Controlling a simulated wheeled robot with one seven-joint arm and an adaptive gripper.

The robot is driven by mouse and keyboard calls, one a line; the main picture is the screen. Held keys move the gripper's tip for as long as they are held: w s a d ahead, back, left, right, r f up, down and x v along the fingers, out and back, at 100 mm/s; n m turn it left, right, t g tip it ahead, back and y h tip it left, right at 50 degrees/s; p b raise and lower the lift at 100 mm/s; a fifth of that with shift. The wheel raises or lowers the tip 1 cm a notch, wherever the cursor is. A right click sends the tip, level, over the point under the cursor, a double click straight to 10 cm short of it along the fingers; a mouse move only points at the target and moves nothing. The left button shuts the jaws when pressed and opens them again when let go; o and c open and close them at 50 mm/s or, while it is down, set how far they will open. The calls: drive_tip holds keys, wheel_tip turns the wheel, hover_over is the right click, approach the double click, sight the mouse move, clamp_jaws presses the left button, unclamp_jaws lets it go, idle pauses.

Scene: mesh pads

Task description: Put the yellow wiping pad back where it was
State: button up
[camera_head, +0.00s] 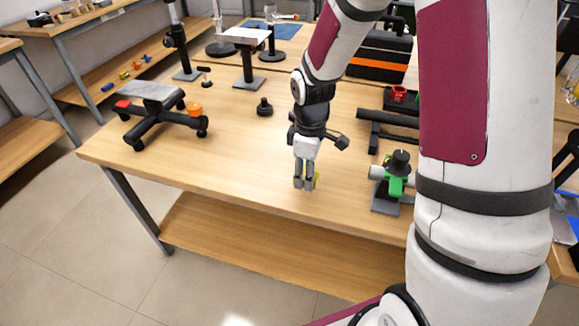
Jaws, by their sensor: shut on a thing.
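My gripper (305,183) points down above the front part of the wooden table, near its front edge. It is shut on the yellow wiping pad (316,181), of which only a small yellow sliver shows beside the right finger. The rest of the pad is hidden by the fingers. I cannot tell whether the pad touches the table top.
The wooden table (240,150) is clear to the left of my gripper. A black-legged stand (157,112) is at the left, a small black knob (264,107) behind. A green and black device (396,177) stands close on the right. My arm blocks the right side.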

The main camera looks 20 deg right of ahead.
hover_over(290, 174)
drive_tip(key=shift+f, duration=2.15)
drive_tip(key=shift+f+b, duration=0.15)
drive_tip(key=shift+b, duration=0.2)
drive_tip(key=o, duration=1.1)
drive_tip(key=shift+c, duration=0.2)
drive_tip(key=shift+o, duration=0.2)
wheel_tip(290, 174, up, 12)
drive_tip(key=shift+r+p, duration=0.25)
drive_tip(key=shift+p, duration=0.2)
